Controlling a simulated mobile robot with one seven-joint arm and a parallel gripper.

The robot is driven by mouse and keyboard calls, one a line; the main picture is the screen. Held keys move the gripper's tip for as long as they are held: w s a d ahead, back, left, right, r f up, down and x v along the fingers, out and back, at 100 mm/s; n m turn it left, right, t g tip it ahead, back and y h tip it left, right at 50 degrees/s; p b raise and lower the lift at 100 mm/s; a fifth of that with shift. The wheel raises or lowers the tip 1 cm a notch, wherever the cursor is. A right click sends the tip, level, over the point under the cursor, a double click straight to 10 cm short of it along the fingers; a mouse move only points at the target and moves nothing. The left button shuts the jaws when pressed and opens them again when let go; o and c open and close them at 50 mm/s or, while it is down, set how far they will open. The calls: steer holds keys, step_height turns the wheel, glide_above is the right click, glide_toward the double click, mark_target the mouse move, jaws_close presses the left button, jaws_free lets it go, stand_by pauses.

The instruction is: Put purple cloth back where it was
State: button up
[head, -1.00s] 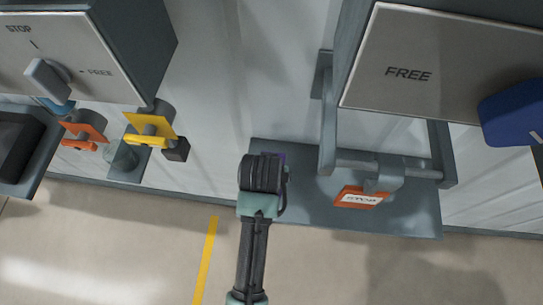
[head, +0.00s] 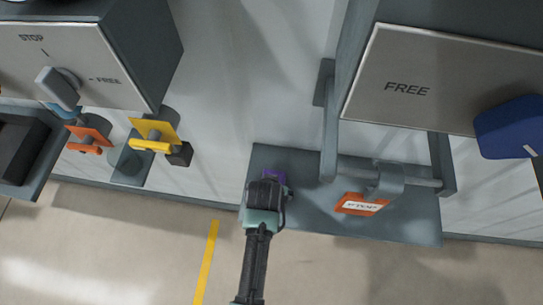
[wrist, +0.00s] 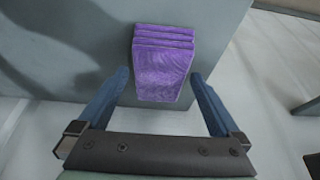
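The purple cloth (wrist: 163,70) is a folded stack on the grey shelf (wrist: 75,45), near its edge, in the wrist view. My gripper (wrist: 160,90) is open in the wrist view, with one blue finger on each side of the cloth's near end and a gap on both sides. In the head view my gripper (head: 267,185) is over the left part of the shelf, and its fingers are hidden.
A grey frame with a bar (head: 395,175) stands on the shelf's right, with an orange STOP tag (head: 361,204) hanging there. A FREE panel (head: 430,80) with a blue knob (head: 510,125) is above. Yellow (head: 153,134) and orange (head: 88,139) tags hang at left.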

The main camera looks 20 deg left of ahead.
steer(key=v, duration=1.2)
stand_by(0.6)
